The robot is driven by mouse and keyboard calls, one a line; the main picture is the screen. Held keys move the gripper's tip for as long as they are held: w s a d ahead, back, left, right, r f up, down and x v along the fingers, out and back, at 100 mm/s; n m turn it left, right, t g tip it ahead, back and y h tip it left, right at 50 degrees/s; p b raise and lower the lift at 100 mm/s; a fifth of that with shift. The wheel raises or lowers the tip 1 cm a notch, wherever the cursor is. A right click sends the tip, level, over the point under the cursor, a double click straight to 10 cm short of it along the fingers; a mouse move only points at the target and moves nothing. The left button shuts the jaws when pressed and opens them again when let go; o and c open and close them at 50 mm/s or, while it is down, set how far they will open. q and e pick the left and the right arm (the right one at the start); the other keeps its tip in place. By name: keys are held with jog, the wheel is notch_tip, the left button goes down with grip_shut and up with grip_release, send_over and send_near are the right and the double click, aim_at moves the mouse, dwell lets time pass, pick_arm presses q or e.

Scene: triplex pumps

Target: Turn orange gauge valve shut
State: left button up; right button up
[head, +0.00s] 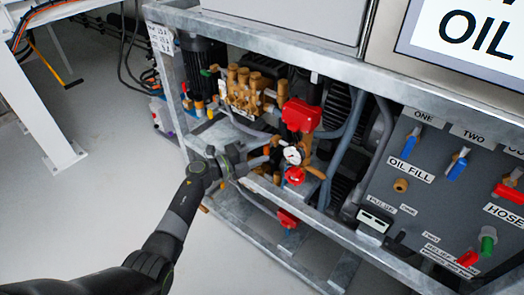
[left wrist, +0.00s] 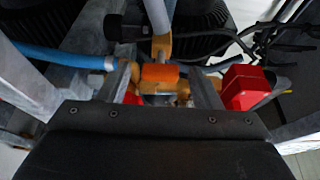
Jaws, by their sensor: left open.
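The orange gauge valve handle (left wrist: 160,73) sits on brass fittings in the left wrist view, between my two open fingers. I see a gap on each side of it, and I cannot tell whether either finger touches it. In the head view the orange handle (head: 267,150) is a small patch between the fingertips, just left of the round white pressure gauge (head: 293,155). My left gripper (head: 269,151) reaches in from the left, open around the handle; it also shows in the left wrist view (left wrist: 163,82). My right gripper is not in view.
A red box (head: 301,115) sits above the gauge and a red knob (head: 294,175) below it. The brass pump (head: 245,88) is behind. A galvanized frame rail (head: 330,70) runs above. A grey valve panel (head: 440,185) stands at right. The floor at left is clear.

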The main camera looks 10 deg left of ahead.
pick_arm(q)
jog(key=v, duration=1.7)
jog(key=shift+p, duration=0.4)
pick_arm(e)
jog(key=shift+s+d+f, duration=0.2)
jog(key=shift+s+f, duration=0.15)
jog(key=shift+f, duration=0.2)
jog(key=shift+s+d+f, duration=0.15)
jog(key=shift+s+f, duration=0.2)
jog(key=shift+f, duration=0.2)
